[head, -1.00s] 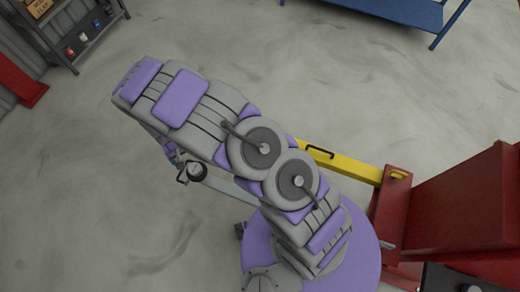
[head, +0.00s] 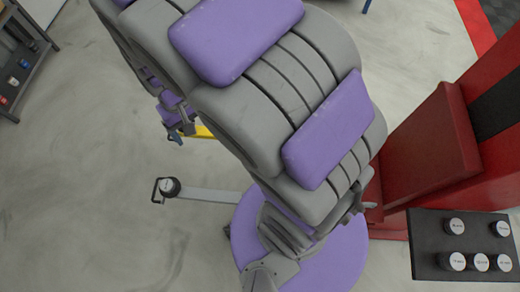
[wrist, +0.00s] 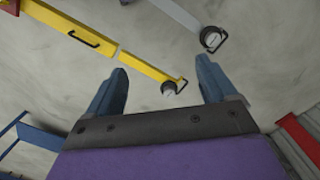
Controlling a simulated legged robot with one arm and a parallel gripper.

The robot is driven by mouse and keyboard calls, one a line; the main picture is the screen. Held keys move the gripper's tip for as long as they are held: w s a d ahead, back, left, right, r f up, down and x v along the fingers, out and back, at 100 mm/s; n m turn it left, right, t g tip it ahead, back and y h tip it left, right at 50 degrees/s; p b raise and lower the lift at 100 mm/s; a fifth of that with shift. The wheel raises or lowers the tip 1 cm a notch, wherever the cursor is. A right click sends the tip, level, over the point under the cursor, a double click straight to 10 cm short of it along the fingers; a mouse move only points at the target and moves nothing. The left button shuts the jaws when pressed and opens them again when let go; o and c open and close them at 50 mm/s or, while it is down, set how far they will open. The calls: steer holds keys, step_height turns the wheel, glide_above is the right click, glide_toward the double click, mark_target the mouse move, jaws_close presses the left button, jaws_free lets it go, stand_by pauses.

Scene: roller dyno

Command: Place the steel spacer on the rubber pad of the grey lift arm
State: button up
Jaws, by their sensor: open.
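The grey lift arm (head: 215,195) reaches left from beneath my arm in the head view, with a round dark pad (head: 169,187) with a light top at its end. In the wrist view, the grey lift arm (wrist: 178,12) enters from the top and its pad (wrist: 211,37) lies ahead of the right finger. My gripper (wrist: 160,77) is open, with nothing between its fingers. I cannot pick out the steel spacer. Several light-topped dark cylinders stand on a black tray (head: 430,229) at lower right in the head view; their labels are too small to read.
A yellow lift arm (wrist: 93,37) with its own round pad (wrist: 168,88) crosses the wrist view; my arm mostly hides it in the head view. A red lift post (head: 425,150) stands at right. A shelf (head: 20,65) is at upper left. Open concrete floor lies at left.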

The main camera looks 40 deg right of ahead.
steer(key=s+d+r, duration=0.4)
steer(key=s, duration=0.5)
steer(key=s+d+r, duration=0.4)
steer(key=s, duration=0.5)
steer(key=shift+s+r+g, duration=0.2)
steer(key=shift+s+g, duration=0.2)
